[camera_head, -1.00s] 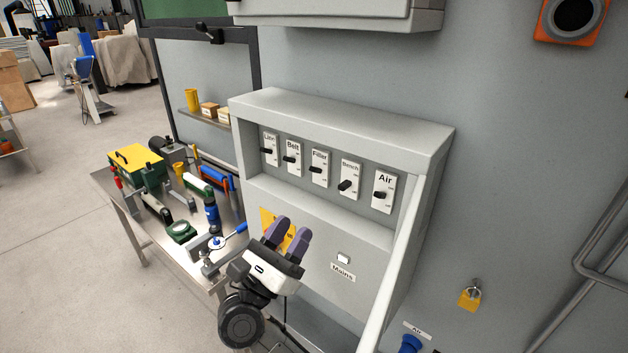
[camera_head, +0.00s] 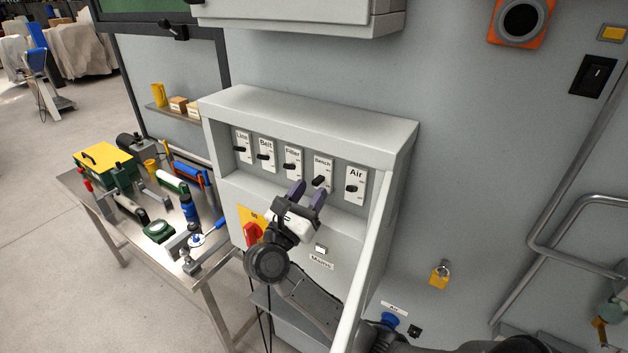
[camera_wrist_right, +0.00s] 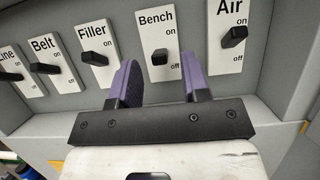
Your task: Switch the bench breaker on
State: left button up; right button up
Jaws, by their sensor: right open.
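The bench breaker (camera_head: 321,175) is a white plate marked Bench with a black toggle, between the Filler and Air breakers in the grey panel. In the right wrist view the bench breaker (camera_wrist_right: 159,58) shows its toggle at the lower end, by the "off" mark. My right gripper (camera_head: 308,192) is open and empty, its purple fingers pointing up at the panel just below the breaker. In the right wrist view its fingertips (camera_wrist_right: 158,78) stand on either side of the toggle's line, and no contact shows. My left gripper is not in view.
The Filler breaker (camera_head: 292,162) and Air breaker (camera_head: 355,186) flank the bench one closely. The panel's frame (camera_head: 398,150) projects around the row. Below are a red rotary switch (camera_head: 253,233) and a Mains button (camera_head: 321,249). A tool-covered bench (camera_head: 215,262) stands at left.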

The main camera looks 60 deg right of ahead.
aim_at(318, 181)
jog(key=shift+x, duration=1.15)
jog(key=shift+c, duration=0.2)
grip_shut()
